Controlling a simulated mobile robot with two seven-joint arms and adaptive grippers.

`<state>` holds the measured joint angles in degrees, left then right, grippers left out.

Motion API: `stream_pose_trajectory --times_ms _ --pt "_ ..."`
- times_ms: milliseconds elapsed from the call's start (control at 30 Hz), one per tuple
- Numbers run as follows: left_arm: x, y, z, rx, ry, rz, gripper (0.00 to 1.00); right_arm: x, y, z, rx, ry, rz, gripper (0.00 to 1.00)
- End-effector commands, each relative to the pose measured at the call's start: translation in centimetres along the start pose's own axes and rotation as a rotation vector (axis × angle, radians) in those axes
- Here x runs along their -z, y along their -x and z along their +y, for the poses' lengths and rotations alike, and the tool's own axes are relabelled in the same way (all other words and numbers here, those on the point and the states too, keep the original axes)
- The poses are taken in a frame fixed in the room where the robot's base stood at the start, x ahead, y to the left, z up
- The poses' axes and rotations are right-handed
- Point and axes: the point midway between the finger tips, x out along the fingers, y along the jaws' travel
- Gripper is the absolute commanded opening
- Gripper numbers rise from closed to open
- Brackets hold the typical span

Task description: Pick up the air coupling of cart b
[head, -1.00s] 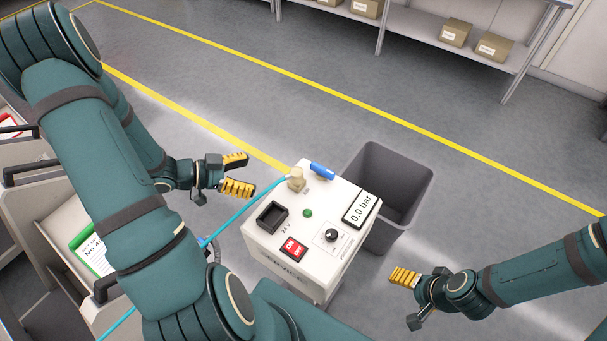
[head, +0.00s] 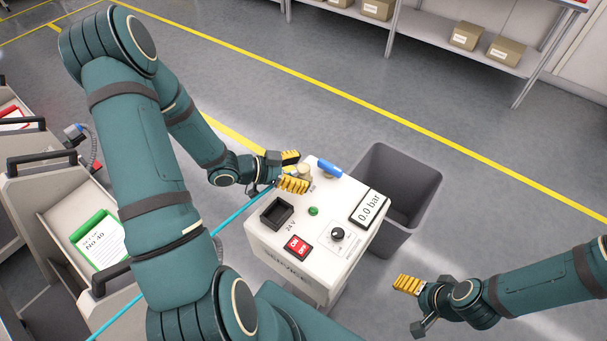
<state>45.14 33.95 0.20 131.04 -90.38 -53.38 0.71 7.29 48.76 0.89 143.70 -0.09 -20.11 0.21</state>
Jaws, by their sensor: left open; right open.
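A beige air coupling (head: 304,172) stands on the back left corner of the top of the white service box (head: 320,262). A light blue hose (head: 236,219) runs from it down to the left behind my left arm. My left gripper (head: 296,171) is open, with its yellow fingers at the coupling's left side, partly hiding it. I cannot tell whether they touch it. My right gripper (head: 411,306) is open and empty over the floor, right of the box. No cart letter is readable.
A blue lever (head: 330,169) sits just right of the coupling. A dark grey bin (head: 418,180) stands behind the box. Carts with a green-edged card (head: 100,238) are at the left, partly behind my arm. The floor at the right is clear.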

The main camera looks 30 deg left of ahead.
Motion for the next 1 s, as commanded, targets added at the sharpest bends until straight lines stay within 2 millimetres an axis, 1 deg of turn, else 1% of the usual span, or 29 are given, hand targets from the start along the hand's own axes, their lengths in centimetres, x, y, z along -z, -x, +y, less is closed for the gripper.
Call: stream_pose_trajectory --times_ms 33,100,367,467,500,567,600,900,1000 --pt "-0.10 -0.63 0.05 -0.003 0.000 0.000 0.73 0.01 -0.23 0.09 0.000 0.000 0.001 0.79" --pt "-0.05 -1.05 0.02 -0.001 0.000 0.000 0.73 0.03 -0.29 0.11 0.000 0.000 0.001 0.79" --pt "0.05 -1.19 -0.01 0.000 -0.001 0.000 0.73 0.06 -0.25 0.09 0.000 0.000 0.002 0.79" --pt "0.04 -1.18 -0.01 0.000 -0.001 0.000 0.42 0.06 -0.25 0.09 0.000 0.000 0.002 0.79" --pt "0.04 -1.17 -0.01 0.000 -0.001 0.000 0.28 0.05 -0.25 0.10 0.000 0.000 0.002 0.79" --pt "0.04 -1.17 -0.01 0.000 -0.001 0.000 0.07 0.06 -0.25 0.10 0.000 0.000 0.002 0.79" --pt "0.04 -1.17 -0.01 0.000 -0.001 0.000 0.00 0.06 -0.25 0.10 0.000 0.000 0.002 0.79" --pt "0.03 -1.17 0.00 0.000 -0.001 0.000 0.00 0.05 -0.26 0.10 0.000 0.000 0.002 0.79" --pt "0.36 -1.03 -0.01 0.000 -0.001 0.000 0.00 0.05 -0.13 0.05 0.000 0.000 0.001 0.79"
